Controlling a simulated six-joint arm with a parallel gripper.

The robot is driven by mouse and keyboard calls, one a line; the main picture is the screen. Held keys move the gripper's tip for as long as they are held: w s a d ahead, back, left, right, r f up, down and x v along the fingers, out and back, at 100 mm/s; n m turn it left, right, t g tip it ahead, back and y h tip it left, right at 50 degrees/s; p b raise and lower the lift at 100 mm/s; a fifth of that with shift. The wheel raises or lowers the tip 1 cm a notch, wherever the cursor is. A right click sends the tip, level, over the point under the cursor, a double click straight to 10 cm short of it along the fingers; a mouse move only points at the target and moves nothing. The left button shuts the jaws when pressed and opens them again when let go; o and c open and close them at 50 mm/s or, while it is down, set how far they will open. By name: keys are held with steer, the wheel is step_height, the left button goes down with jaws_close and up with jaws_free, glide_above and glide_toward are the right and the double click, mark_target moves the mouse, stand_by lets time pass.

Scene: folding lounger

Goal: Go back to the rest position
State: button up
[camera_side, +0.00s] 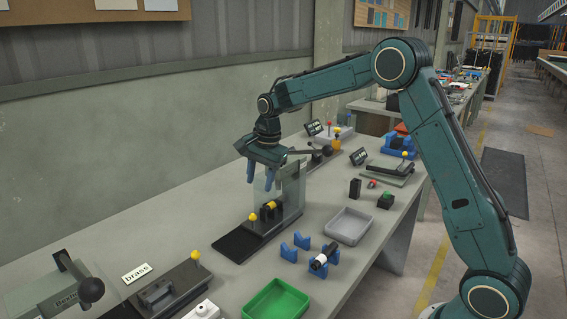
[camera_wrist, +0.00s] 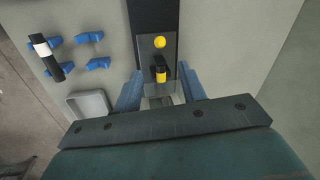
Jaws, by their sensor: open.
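My gripper (camera_side: 259,182) is open, with its two blue fingers pointing down and apart. It hangs above a machine station on the bench, close to a clear guard panel (camera_side: 292,190). In the wrist view my gripper (camera_wrist: 158,82) has nothing between its fingers. Below it lies a black holder with a yellow piece (camera_wrist: 161,70), which also shows in the side view (camera_side: 270,207). A yellow knob (camera_wrist: 159,42) stands beside it on the dark base (camera_side: 238,244).
A black cylinder with a white band (camera_side: 319,263) lies on blue supports. A grey tray (camera_side: 348,226) and a green tray (camera_side: 276,301) stand near the bench's front edge. Above the bench is open air.

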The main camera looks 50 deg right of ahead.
steer(key=shift+r, duration=0.15)
steer(key=s+a+r+n+t, duration=0.1)
steer(key=s+a+r+n, duration=0.1)
steer(key=s+r+n, duration=0.35)
steer(key=s+a+r+n+t, duration=0.1)
steer(key=s+a+r+n, duration=0.1)
steer(key=s+r, duration=0.65)
steer(key=s+a+f+n, duration=0.1)
steer(key=s+n, duration=0.3)
steer(key=s, duration=0.7)
steer(key=s+a+f+n+t, duration=0.1)
steer(key=s+f+n, duration=0.2)
steer(key=s, duration=0.8)
steer(key=shift+a+f+n, duration=0.2)
steer(key=shift+f+n, duration=0.05)
steer(key=shift+n, duration=0.4)
